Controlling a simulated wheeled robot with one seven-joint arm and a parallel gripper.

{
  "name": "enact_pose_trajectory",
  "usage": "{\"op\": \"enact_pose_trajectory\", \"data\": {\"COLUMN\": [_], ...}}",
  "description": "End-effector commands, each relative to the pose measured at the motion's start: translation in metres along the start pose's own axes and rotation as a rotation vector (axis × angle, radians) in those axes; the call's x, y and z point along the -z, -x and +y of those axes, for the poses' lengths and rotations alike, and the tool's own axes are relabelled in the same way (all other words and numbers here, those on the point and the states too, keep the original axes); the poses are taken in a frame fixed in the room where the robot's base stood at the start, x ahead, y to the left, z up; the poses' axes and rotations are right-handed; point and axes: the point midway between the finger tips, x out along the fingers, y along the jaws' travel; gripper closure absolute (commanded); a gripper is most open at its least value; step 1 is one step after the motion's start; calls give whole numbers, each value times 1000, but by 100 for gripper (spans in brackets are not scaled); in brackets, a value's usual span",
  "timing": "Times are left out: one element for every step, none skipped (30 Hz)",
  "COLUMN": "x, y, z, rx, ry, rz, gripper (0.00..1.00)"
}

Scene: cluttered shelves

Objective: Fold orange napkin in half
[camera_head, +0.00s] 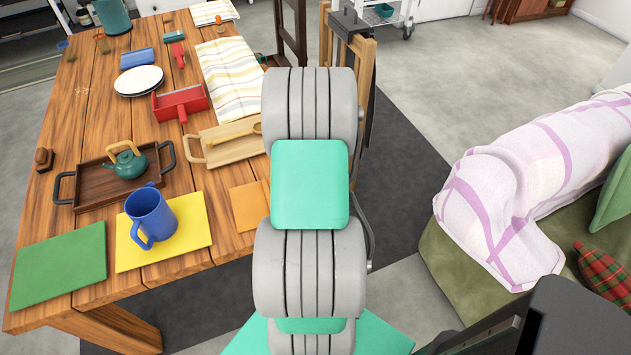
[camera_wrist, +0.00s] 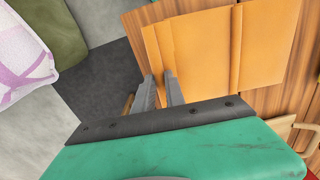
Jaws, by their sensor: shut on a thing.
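The orange napkin (camera_wrist: 212,48) lies on the wooden table and fills the upper middle of the wrist view. It has raised creases along its left side and another line near its right side. My gripper (camera_wrist: 158,76) is at its lower left corner, by the table edge, with the fingers shut on the napkin's edge. In the head view only a left part of the napkin (camera_head: 249,205) shows; my arm hides the rest and the gripper.
A yellow napkin (camera_head: 190,240) bears a blue mug (camera_head: 151,216), left of the orange one. A green napkin (camera_head: 60,265) lies further left. A wooden tray (camera_head: 230,154) and a brown tray (camera_head: 90,184) with a teapot (camera_head: 128,162) stand behind. A sofa (camera_head: 455,265) is right.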

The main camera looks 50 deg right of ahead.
Motion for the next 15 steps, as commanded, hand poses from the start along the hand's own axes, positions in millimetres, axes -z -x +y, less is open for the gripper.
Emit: {"op": "enact_pose_trajectory", "data": {"x": [0, 0, 0, 0, 0, 0, 0, 0, 0, 0, 0, 0, 0, 0, 0], "y": [14, 16, 16, 16, 14, 14, 13, 13, 13, 14, 15, 18, 22, 26, 33], "z": [-2, -2, -3, -3, -3, -3, -2, -2, -2, -3, -3, -4, -6, -8, -11], "rx": [0, 0, 0, 0, 0, 0, 0, 0, 0, 0, 0, 0, 0, 0, 0], "ry": [1, 0, 0, 0, -1, -1, -1, -1, -1, -1, -1, -1, -1, -1, 0], "rz": [0, 0, 0, 0, -1, -1, 0, 0, 0, 0, 0, 1, 1, 1, 2], "gripper": [100, 100, 100, 100, 100, 100, 100, 100, 100, 100, 100, 100, 100, 100, 100]}}
